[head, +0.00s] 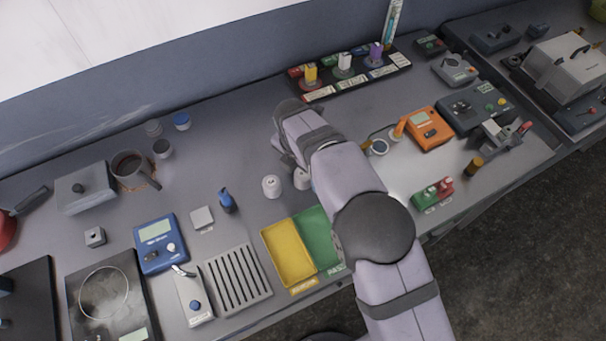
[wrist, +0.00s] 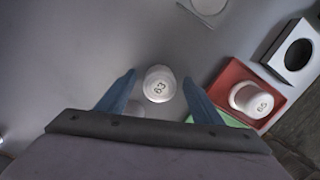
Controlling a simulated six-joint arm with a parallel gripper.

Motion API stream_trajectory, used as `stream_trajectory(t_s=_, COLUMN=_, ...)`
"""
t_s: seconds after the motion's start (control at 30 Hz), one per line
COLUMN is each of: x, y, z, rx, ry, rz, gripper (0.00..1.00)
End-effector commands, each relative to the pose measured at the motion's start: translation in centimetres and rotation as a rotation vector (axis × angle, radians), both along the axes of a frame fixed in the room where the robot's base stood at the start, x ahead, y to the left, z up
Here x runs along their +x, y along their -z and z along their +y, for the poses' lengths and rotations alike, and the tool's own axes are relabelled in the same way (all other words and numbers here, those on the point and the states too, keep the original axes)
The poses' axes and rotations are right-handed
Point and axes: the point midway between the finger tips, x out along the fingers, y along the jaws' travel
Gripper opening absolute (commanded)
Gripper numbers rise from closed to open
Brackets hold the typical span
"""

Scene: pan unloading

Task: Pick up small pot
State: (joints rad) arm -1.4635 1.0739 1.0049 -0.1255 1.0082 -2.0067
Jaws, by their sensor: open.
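A small white pot (wrist: 158,84) marked "63" stands on the grey bench between the blue fingertips of my gripper (wrist: 159,80) in the wrist view. The fingers are open, with a gap on each side of the pot. A second white pot (wrist: 251,98) stands in a red tray (wrist: 233,76) to the right. In the head view, two white pots (head: 271,187) and (head: 301,179) stand near my arm, the right one partly covered by it. My arm hides the gripper fingers there, and I cannot tell which pot is "63".
A yellow tray (head: 289,268) and a green tray (head: 311,222) lie in front of the pots. A blue-handled tool (head: 226,201) stands to the left. A white box with a dark round hole (wrist: 291,51) lies beside the red tray. Bench behind the pots is mostly clear.

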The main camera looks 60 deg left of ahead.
Motion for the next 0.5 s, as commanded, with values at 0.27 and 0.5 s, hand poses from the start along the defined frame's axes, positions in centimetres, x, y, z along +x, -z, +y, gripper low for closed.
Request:
stream_trajectory(t_s=0.27, x=0.01, y=-0.01, z=0.00, rx=0.000, ry=0.000, rz=0.000, gripper=0.22)
stream_trajectory(t_s=0.5, x=0.00, y=-0.04, z=0.01, rx=0.000, ry=0.000, rz=0.000, gripper=0.15)
